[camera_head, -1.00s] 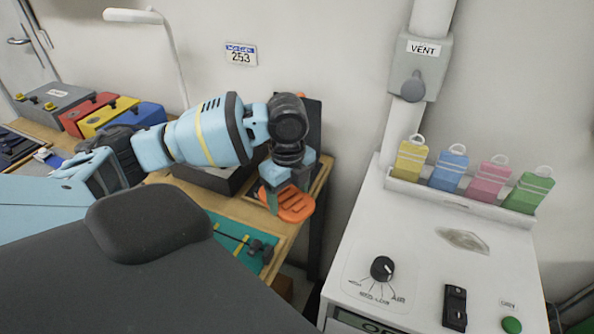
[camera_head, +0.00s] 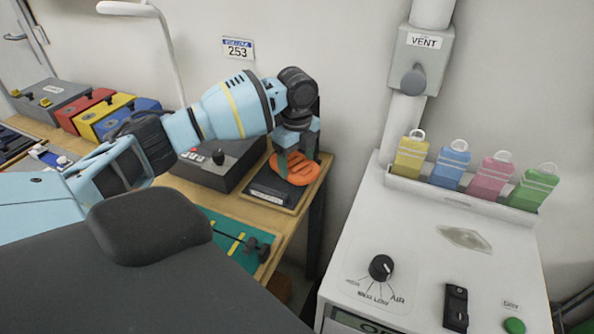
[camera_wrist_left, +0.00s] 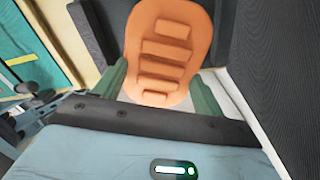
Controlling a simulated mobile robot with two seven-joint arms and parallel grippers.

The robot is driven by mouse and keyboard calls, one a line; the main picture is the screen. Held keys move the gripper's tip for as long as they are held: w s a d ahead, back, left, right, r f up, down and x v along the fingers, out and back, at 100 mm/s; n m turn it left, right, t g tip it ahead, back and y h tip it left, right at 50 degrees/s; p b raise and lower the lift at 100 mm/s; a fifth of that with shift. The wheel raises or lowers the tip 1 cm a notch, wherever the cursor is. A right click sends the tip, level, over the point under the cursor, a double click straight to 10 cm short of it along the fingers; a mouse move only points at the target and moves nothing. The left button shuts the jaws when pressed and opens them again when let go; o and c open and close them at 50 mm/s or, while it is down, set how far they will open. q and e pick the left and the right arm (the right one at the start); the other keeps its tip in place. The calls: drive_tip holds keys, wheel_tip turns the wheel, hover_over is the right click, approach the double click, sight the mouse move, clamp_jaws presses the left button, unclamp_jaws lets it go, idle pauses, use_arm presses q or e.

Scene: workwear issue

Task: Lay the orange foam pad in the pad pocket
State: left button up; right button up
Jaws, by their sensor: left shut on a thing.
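The orange foam pad (camera_head: 300,172) is an oval with raised ribs. My left gripper (camera_head: 296,158) is shut on one end of it, and its green fingers (camera_wrist_left: 160,88) flank the near end of the pad (camera_wrist_left: 168,45) in the left wrist view. The pad is over a dark tray (camera_head: 262,192) with a pale label and a wooden base at the table's right end, which looks like the pad pocket. I cannot tell whether the pad touches its floor. My right gripper is not in view.
A green mat (camera_head: 225,228) with a black tool lies in front. A white cabinet (camera_head: 440,250) with coloured tags stands right, across a gap from the wooden table.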

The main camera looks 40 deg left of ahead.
sight(297, 164)
use_arm(q)
drive_tip(key=shift+f, duration=1.8)
drive_tip(key=shift+f, duration=0.1)
drive_tip(key=o, duration=1)
drive_tip(key=shift+c, duration=0.2)
wheel_tip(297, 164, up, 12)
drive_tip(key=shift+r+p, duration=0.15)
drive_tip(key=shift+p, duration=0.25)
